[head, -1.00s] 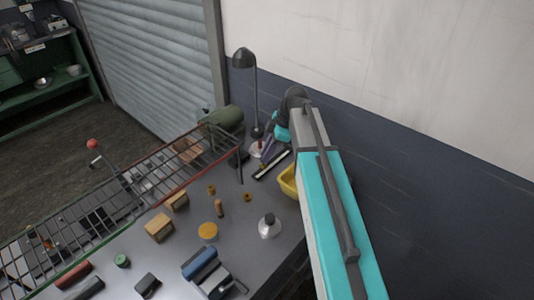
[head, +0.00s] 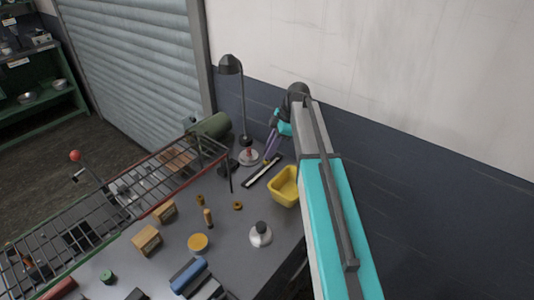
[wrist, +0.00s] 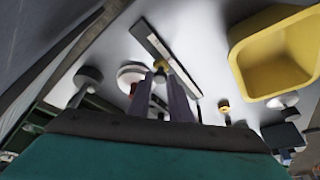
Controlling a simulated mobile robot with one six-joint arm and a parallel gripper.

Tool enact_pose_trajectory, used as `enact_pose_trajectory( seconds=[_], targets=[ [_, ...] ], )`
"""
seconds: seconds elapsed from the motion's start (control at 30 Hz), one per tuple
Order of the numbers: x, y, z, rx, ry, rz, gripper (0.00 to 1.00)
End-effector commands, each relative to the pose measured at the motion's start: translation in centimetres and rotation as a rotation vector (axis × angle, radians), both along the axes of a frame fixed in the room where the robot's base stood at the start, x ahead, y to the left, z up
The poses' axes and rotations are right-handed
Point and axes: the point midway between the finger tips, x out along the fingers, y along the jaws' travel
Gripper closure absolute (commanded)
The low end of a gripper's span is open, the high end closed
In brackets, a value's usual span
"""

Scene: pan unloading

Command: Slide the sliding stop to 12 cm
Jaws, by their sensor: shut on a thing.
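The rail with a pale scale strip (head: 252,180) lies on the bench near the wall, by the lamp. It also shows in the wrist view (wrist: 150,41), running diagonally. The small yellow sliding stop (wrist: 161,65) is at the rail, between the tips of my gripper (wrist: 162,73). My gripper's purple fingers are shut on it and hide part of it. In the head view my gripper (head: 268,156) reaches down to the rail's far half, and the stop is tiny there. The scale marks are too small to read.
A yellow bin (head: 285,187) stands just right of the rail. The lamp (head: 241,100) stands close behind it to the left.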

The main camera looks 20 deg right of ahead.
Motion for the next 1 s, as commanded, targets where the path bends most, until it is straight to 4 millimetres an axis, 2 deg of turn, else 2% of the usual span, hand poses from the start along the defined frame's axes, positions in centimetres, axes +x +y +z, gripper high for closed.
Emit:
enact_pose_trajectory(
  seconds=[0.23, 0.27, 0.33, 0.37, 0.77, 1.0],
  targets=[
    [0.1, 0.2, 0.2, 0.004, -0.006, 0.001, 1.00],
    [0.1, 0.2, 0.2, 0.004, -0.006, 0.001, 0.77],
    [0.1, 0.2, 0.1, 0.003, -0.004, 0.001, 0.65],
    [0.1, 0.2, 0.1, 0.003, -0.004, 0.001, 0.63],
    [0.0, 0.0, 0.2, 0.002, -0.003, 0.000, 0.63],
    [0.0, -0.5, 1.4, 0.001, -0.002, 0.000, 0.63]
  ],
)
